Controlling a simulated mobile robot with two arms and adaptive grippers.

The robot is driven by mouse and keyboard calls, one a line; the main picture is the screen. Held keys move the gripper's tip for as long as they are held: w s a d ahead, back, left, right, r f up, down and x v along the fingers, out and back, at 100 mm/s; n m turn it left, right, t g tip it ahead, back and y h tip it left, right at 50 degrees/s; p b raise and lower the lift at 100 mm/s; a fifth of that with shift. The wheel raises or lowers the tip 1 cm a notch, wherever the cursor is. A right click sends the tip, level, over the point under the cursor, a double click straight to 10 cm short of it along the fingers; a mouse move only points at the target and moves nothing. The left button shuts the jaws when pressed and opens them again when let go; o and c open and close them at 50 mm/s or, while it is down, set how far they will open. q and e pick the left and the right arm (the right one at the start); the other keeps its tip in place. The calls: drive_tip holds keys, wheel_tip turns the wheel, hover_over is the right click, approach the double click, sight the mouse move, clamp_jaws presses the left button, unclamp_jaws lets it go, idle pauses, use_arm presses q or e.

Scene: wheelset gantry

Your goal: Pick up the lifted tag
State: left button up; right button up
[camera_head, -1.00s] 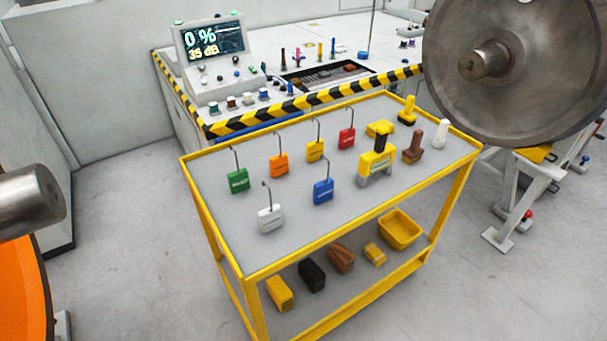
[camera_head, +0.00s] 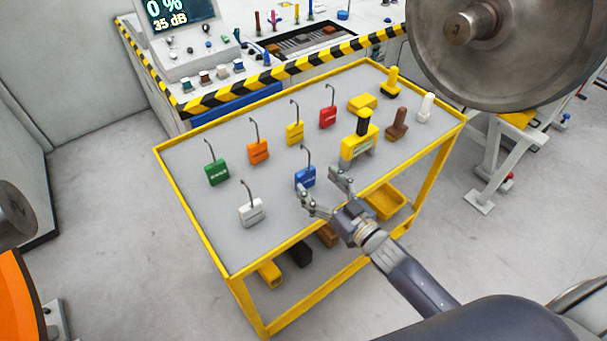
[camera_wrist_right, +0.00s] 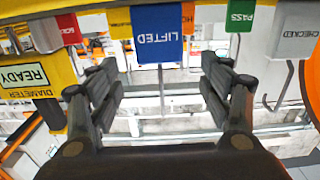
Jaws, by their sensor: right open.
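The lifted tag is the blue tag (camera_head: 305,177) with a thin wire hook, standing on the grey cart top (camera_head: 230,239). In the right wrist view the blue tag (camera_wrist_right: 158,35) reads LIFTED and lies ahead, centred between the fingers. My right gripper (camera_head: 320,181) is open and empty, just in front of and slightly right of the blue tag in the head view. Its two spread fingers also show in the wrist view (camera_wrist_right: 160,75). I see no contact with the tag. My left gripper is not in view.
White (camera_head: 250,211), green (camera_head: 217,172), orange (camera_head: 258,150), yellow (camera_head: 294,132) and red (camera_head: 327,117) hooked tags stand around it. A yellow block tool (camera_head: 358,148) stands to the right. A large metal wheel (camera_head: 510,60) hangs at upper right.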

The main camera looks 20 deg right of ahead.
sight(308, 175)
drive_tip(key=shift+f+p+x, duration=0.2)
drive_tip(key=shift+p+x, duration=0.15)
drive_tip(key=shift+x, duration=1.2)
drive_tip(key=shift+f+p+x, duration=0.2)
drive_tip(key=shift+p+x, duration=0.15)
drive_tip(key=shift+x, duration=1.2)
drive_tip(key=c, duration=1.2)
